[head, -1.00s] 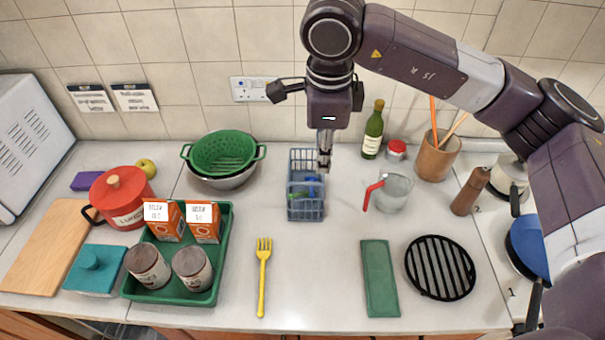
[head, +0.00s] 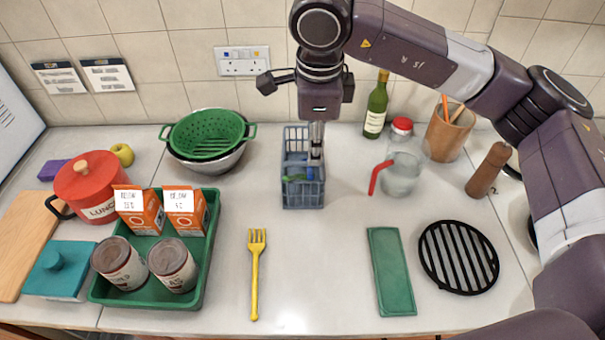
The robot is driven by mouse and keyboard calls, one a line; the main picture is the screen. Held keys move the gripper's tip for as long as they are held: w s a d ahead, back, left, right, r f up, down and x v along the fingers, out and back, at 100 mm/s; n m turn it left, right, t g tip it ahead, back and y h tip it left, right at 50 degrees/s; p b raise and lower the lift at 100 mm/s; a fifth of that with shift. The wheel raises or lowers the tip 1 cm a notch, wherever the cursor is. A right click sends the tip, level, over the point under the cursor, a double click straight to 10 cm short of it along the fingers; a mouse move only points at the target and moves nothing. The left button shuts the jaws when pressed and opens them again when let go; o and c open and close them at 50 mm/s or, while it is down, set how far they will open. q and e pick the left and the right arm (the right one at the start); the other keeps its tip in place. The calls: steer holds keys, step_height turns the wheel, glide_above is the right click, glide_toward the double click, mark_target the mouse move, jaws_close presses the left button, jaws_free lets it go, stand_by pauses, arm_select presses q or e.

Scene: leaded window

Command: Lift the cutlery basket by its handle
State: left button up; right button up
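The cutlery basket (head: 303,193) is a blue-grey lattice box standing on the white worktop, with something green and something blue inside. My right gripper (head: 316,150) points down at the basket's upper right part, its fingers overlapping the basket in the picture. The fingers look close together, but I cannot tell whether the handle is between them. The handle itself is hard to make out behind the fingers. My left gripper does not show.
A green colander (head: 207,134) in a metal bowl stands left of the basket. A measuring jug with a red handle (head: 379,177) and a wine bottle (head: 376,106) stand to the right. A yellow fork (head: 256,275) lies in front. The worktop directly before the basket is clear.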

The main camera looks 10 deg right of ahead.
steer(key=f+p, duration=0.1)
steer(key=f, duration=0.1)
steer(key=w+f+p, duration=0.1)
steer(key=f, duration=0.1)
steer(key=f+p, duration=0.2)
steer(key=shift+w+d+f, duration=0.1)
steer(key=shift+w+f, duration=0.05)
steer(key=shift+w, duration=0.1)
steer(key=shift+f, duration=0.4)
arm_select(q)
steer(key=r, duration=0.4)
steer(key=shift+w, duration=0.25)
arm_select(e)
steer(key=shift+w+f, duration=0.1)
steer(key=shift+f, duration=0.1)
jaws_close()
